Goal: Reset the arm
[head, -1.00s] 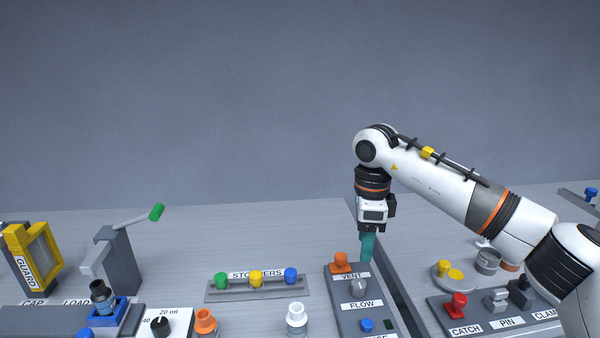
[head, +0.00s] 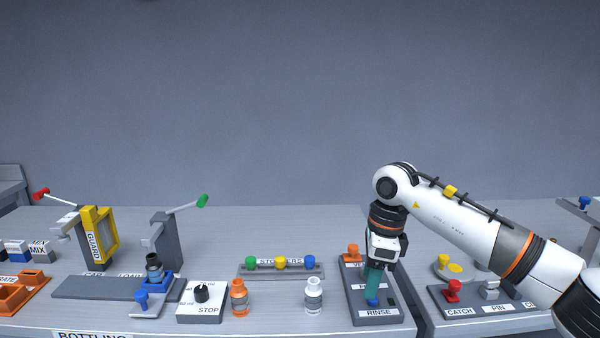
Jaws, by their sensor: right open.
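My right arm comes in from the right side of the head view. Its gripper (head: 373,287) points down over the grey panel (head: 391,312) labelled RINSE at the front. The teal fingers are at the blue knob (head: 372,302) near that label and partly cover the panel's middle. I cannot tell whether they touch the knob. The gripper is open, and I see nothing held in it. An orange knob (head: 352,250) stands at the panel's back left. My left gripper is not in view.
Left of the panel stand a white bottle (head: 314,296), an orange bottle (head: 239,298) and a stopper rack (head: 262,271). A dial box (head: 203,303) and yellow guard (head: 104,236) are farther left. A red knob (head: 453,290) stands on the CATCH and PIN panel at right.

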